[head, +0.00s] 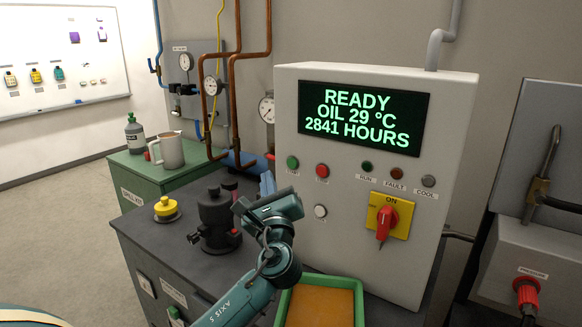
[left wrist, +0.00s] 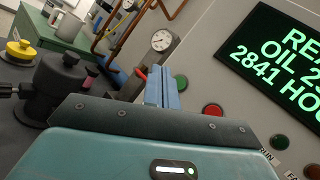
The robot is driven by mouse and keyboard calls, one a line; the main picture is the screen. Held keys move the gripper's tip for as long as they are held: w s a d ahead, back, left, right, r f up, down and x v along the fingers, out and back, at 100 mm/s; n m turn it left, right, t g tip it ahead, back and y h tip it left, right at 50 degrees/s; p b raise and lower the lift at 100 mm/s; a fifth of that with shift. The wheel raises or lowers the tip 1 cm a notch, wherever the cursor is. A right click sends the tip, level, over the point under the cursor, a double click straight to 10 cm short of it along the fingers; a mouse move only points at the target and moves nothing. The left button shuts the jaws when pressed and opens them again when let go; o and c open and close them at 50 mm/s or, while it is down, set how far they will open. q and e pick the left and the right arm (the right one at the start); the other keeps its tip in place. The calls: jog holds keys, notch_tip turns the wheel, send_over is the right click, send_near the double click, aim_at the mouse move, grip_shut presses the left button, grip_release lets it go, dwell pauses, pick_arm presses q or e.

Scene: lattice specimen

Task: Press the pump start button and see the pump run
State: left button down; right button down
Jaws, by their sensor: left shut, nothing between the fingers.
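The control panel (head: 335,235) is a pale box with a lit display (head: 365,117) reading READY, OIL 29 °C, 2841 HOURS. The green start button (head: 293,162) sits below the display, left of a red stop button (head: 322,171). The RUN lamp (head: 367,167) looks dark. The red selector (head: 385,222) on its yellow plate stands by the word ON. My left gripper (head: 267,184) is shut and empty, in front of the panel, left of and slightly below the green button. In the left wrist view its blue fingers (left wrist: 163,88) point toward the panel beside the green button (left wrist: 180,83), with a gap apparent.
A dark pump-like fitting (head: 217,215) and a yellow mushroom knob (head: 166,207) stand on the grey bench (head: 180,243) to the left. A green tray (head: 352,284) lies below the panel. A mug (head: 169,152) and bottle (head: 134,133) stand behind on a green cabinet.

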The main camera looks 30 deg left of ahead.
aim_at(292, 163)
pick_arm(q)
jog(key=w, duration=0.2)
jog(key=w+b, duration=0.1)
jog(key=w, duration=0.3)
jog(key=shift+d, duration=0.25)
pick_arm(e)
jog(key=shift+w+a+t+y, duration=0.15)
jog(key=shift+a+t+y, duration=0.15)
jog(key=shift+a, duration=0.05)
pick_arm(q)
jog(key=shift+s, duration=0.1)
pick_arm(e)
jog(key=shift+a, duration=0.1)
jog(key=shift+w, duration=0.2)
jog(key=shift+s+f, duration=0.1)
jog(key=shift+s, duration=0.15)
dwell(0.6)
pick_arm(q)
jog(key=shift+w, duration=0.45)
